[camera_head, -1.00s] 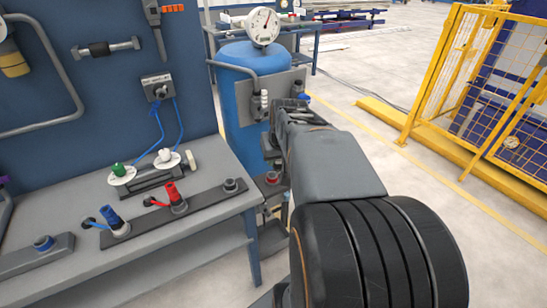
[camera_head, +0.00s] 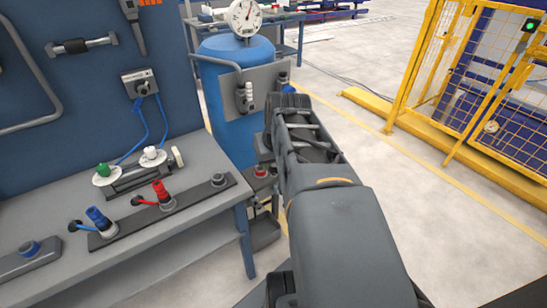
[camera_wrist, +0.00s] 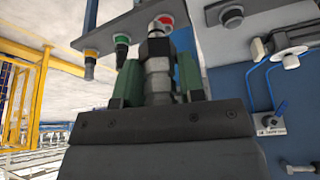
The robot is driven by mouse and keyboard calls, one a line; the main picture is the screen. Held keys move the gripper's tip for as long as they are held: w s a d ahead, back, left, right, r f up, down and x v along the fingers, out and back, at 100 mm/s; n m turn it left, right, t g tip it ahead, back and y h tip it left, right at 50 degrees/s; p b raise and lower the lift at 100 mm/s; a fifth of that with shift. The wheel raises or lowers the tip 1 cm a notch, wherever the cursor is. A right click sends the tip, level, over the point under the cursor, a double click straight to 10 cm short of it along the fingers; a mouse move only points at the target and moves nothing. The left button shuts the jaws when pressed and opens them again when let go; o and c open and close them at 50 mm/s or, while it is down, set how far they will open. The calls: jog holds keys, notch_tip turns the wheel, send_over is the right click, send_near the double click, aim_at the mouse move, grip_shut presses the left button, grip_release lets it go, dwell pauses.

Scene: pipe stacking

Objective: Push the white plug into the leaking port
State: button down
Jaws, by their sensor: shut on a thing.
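My gripper (camera_wrist: 158,78) is shut on a pale grey-white stepped piece (camera_wrist: 157,85), apparently the white plug, held between green-padded fingers. In the head view my gripper (camera_head: 288,103) is in front of the blue tank's right side, and the arm hides what it holds. The tank panel (camera_head: 262,83) carries a white fitting (camera_head: 246,97) and a blue one (camera_head: 285,78). In the wrist view a red-capped fitting (camera_wrist: 162,22) is just beyond the held piece, with a green one (camera_wrist: 122,45) to its left. I cannot tell which port leaks.
The bench (camera_head: 200,215) at left holds red (camera_head: 161,192), blue (camera_head: 97,217) and green (camera_head: 103,170) fittings and a white one (camera_head: 150,153). The blue tank (camera_head: 222,128) with a gauge (camera_head: 245,17) stands behind.

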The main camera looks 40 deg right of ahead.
jog(key=shift+r, duration=0.1)
jog(key=shift+r+p, duration=3.05)
jog(key=shift+r, duration=0.9)
